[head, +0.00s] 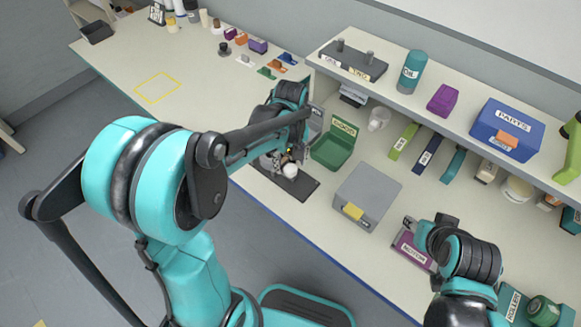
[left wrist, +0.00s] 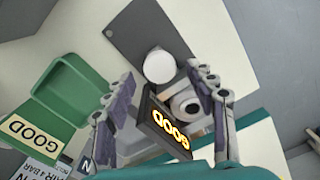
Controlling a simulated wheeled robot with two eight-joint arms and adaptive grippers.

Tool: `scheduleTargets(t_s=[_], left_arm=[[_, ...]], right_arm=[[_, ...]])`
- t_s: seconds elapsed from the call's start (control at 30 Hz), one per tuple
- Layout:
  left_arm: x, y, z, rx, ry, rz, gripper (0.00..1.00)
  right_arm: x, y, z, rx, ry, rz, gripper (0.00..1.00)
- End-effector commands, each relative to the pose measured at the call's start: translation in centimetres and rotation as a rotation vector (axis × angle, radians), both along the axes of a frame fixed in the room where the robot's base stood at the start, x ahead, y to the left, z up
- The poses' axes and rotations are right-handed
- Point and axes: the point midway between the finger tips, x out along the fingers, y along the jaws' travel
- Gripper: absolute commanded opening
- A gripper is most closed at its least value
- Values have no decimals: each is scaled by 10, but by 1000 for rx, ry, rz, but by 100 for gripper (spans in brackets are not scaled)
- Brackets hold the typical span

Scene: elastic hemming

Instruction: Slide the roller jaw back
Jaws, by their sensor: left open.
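The roller fixture sits on a dark base plate (head: 298,184) near the table's front edge. In the left wrist view, the plate (left wrist: 138,35) carries a white round part (left wrist: 159,66) and a pale roller-like part with a dark centre (left wrist: 187,104). I cannot tell which part is the roller jaw. My left gripper (left wrist: 160,73) is open, its fingers apart on either side of these parts, with no clear grip. In the head view my left gripper (head: 283,160) partly hides the fixture. My right gripper (head: 418,232) is near the purple motor box.
A green GOOD bin (head: 334,150) stands close to the fixture. A grey box with a yellow tab (head: 368,193) and the purple MOTOR box (head: 410,250) are further right. A shelf (head: 400,97) runs along the back.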

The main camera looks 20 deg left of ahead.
Motion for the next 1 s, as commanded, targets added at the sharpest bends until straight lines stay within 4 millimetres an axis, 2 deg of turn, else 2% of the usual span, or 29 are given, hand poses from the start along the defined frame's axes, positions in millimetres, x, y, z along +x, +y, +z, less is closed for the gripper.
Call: scheduleTargets(t_s=[0.03, 0.17, 0.47, 0.6, 0.7, 0.87, 1.0], left_arm=[[0, 0, -9, 0, 0, 0, 56], [0, 0, -19, 0, 0, -1, 56], [0, 0, -21, 0, -1, -1, 56], [0, 0, -20, 0, -1, -1, 22], [0, 0, -20, 0, -1, -1, 0], [-2, -5, -20, -1, -1, -4, 0], [-11, -29, -20, -1, -1, -6, 0]], right_arm=[[0, 0, -5, 0, 0, 0, 40], [0, 0, -8, 0, 0, 0, 40], [0, 0, -7, 0, 0, 0, 40], [0, 0, -7, 0, 0, 0, 40], [0, 0, -7, 0, 0, 0, 40], [0, 0, -7, 0, 0, 0, 40], [0, 0, -4, 0, 0, 0, 40]])
